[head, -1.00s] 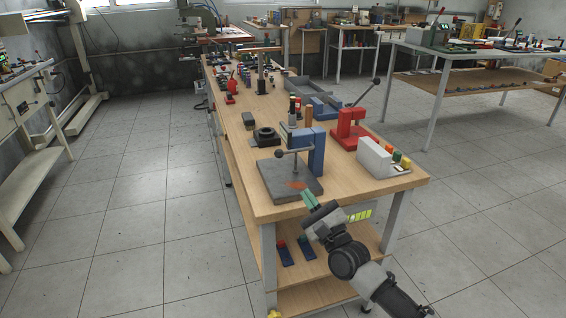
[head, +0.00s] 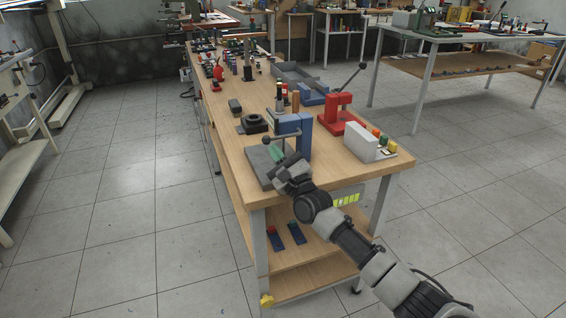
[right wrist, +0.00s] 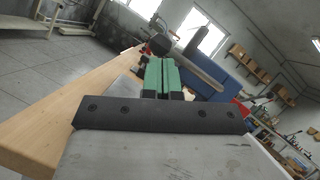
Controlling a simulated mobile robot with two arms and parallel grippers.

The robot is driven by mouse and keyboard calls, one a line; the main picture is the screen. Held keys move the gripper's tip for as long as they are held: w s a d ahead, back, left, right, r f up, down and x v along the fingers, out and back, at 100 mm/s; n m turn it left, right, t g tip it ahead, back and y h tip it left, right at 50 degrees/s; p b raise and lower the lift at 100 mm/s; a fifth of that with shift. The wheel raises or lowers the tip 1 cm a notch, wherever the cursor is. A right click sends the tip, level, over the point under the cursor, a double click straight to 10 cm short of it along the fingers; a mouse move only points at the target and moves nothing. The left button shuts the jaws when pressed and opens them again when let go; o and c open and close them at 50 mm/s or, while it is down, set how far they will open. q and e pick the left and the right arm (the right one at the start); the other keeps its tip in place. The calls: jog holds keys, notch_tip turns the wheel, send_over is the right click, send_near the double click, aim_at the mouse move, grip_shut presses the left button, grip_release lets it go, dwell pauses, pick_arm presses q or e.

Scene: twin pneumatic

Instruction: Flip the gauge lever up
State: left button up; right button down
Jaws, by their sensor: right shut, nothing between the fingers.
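The blue gauge stand (head: 304,125) rises from a grey base plate (head: 254,158) near the front of the wooden workbench. Its lever (head: 285,137) lies roughly level, with a dark ball knob (head: 267,140) at its left end. My right gripper (head: 277,154) is shut and empty, its green fingertips just in front of and below the lever. My forearm and gripper hide part of the plate. In the right wrist view, the green fingers (right wrist: 161,76) are together, with the knob (right wrist: 160,44) just beyond them and the blue stand (right wrist: 236,88) to the right. I cannot tell whether they touch the lever. My left gripper is out of view.
A red stand (head: 341,118) with a raised lever is to the right of the blue one. A white box (head: 362,142) with coloured buttons stands at the bench's right corner. A black ring-shaped part (head: 254,124) lies behind the plate. The floor left of the bench is clear.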

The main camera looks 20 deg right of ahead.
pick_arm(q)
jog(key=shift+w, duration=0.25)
pick_arm(e)
jog(key=shift+r+m, duration=0.15)
jog(key=shift+m, duration=0.15)
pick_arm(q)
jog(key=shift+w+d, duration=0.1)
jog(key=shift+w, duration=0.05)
pick_arm(e)
jog(key=shift+a, duration=0.1)
